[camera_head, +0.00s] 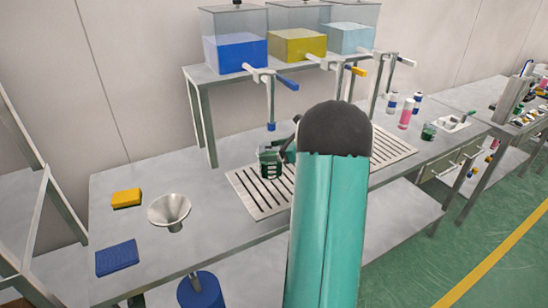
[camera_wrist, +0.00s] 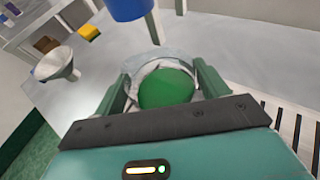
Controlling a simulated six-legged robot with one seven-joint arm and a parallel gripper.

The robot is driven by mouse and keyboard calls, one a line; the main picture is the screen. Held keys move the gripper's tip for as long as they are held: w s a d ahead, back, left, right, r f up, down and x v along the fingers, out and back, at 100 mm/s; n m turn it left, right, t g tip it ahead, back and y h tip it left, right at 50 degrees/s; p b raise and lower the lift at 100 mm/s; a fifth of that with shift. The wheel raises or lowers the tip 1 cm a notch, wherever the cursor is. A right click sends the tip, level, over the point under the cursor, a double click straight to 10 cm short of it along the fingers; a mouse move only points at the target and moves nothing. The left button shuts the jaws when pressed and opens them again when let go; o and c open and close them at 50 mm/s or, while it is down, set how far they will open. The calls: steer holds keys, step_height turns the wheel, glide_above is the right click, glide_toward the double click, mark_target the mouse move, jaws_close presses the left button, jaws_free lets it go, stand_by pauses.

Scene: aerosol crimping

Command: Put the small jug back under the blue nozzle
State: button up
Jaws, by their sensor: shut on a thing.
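The blue nozzle (camera_wrist: 130,8) shows at the top of that view, a little left of the jug.
Tanks of blue (camera_head: 235,52), yellow (camera_head: 298,45) and pale blue liquid (camera_head: 350,38) stand on a raised shelf. A funnel (camera_head: 170,209), yellow sponge (camera_head: 126,198) and blue sponge (camera_head: 117,257) lie left. Bottles (camera_head: 405,115) stand at right.

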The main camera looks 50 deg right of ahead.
steer(key=shift+s+f, duration=0.1)
steer(key=shift+f, duration=1.15)
steer(key=shift+d+f, duration=0.1)
steer(key=shift+f, duration=0.05)
steer(key=o, duration=1.9)
steer(key=shift+f, duration=0.1)
steer(key=shift+s+d+r, duration=0.1)
steer(key=shift+s+r, duration=0.1)
steer(key=shift+r, duration=0.1)
steer(key=v, duration=1.1)
steer(key=shift+s, duration=0.3)
